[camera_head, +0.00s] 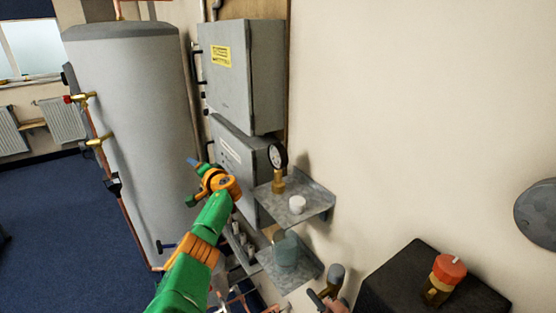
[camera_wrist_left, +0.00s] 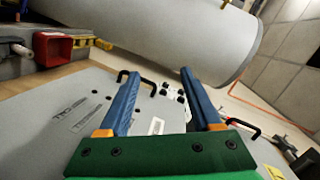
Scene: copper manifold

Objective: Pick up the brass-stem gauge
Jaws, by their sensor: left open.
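The brass-stem gauge (camera_head: 279,167) stands upright on a grey metal shelf (camera_head: 317,200) on the wall, with a round dark-rimmed dial above a brass stem. My left gripper (camera_head: 192,162) is left of the gauge and apart from it, in front of the grey cabinets. In the left wrist view its two blue fingers (camera_wrist_left: 159,73) are spread with nothing between them, facing a grey cabinet panel. I do not make out the gauge in the left wrist view. My right gripper does not show.
A white cap (camera_head: 297,204) sits beside the gauge on the shelf. A lower shelf holds a bluish jar (camera_head: 286,250). Grey cabinets (camera_head: 240,75) and a large grey tank (camera_head: 135,130) stand behind and left. A red-topped brass part (camera_head: 445,278) rests on a black box (camera_head: 400,280) at right.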

